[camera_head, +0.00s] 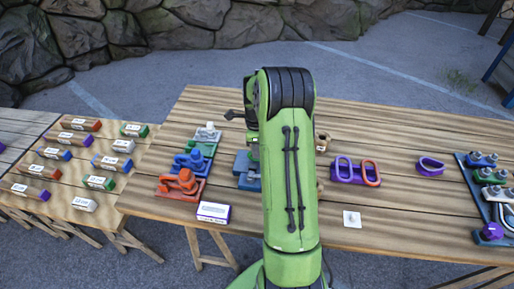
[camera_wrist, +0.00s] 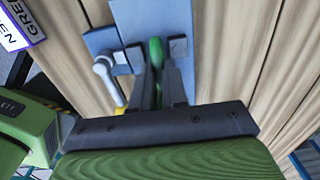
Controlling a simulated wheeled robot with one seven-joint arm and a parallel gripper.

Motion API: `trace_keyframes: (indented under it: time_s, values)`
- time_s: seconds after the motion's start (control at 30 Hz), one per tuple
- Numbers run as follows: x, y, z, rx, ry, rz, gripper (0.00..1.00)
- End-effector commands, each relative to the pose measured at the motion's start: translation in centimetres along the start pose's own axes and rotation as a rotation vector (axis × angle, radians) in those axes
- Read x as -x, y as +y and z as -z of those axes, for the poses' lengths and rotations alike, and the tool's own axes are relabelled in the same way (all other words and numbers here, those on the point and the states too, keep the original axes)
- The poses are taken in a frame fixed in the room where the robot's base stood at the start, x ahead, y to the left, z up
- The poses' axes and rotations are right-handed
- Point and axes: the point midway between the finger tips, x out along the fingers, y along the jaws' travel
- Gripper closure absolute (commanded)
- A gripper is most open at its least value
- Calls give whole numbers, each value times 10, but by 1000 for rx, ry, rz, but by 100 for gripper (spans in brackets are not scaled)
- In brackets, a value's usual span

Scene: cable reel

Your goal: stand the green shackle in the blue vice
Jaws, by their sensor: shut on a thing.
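The green shackle (camera_wrist: 155,48) shows in the wrist view as a rounded green end between the fingertips of my gripper (camera_wrist: 157,76). My gripper is shut on it. The shackle overlaps the gap between the two dark jaws of the blue vice (camera_wrist: 155,14); I cannot tell whether it rests on the vice floor. The vice has a pale grey handle (camera_wrist: 103,66) on its left. In the head view the blue vice (camera_head: 246,166) is partly hidden behind my green arm, which also hides the shackle and my gripper.
An orange vice (camera_head: 181,186) and other coloured vices stand left of the blue one. A white label card (camera_head: 213,212) lies in front. A purple holder (camera_head: 356,171) and a purple shackle (camera_head: 430,166) lie to the right. A side table (camera_head: 60,200) carries several labelled blocks.

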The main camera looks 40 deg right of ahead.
Motion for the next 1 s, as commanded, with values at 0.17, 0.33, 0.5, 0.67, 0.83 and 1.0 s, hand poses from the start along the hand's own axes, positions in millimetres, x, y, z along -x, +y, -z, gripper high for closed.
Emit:
trace_keyframes:
  time_s: [0.17,0.33,0.5,0.67,0.83,1.0]
  values:
    - [-3,0,0,0,0,1,100]
    - [-6,0,0,0,0,1,100]
    - [-7,0,0,0,0,1,82]
    - [-7,0,0,0,0,1,58]
    - [-7,0,0,0,0,0,57]
    - [-1,0,0,0,0,1,57]
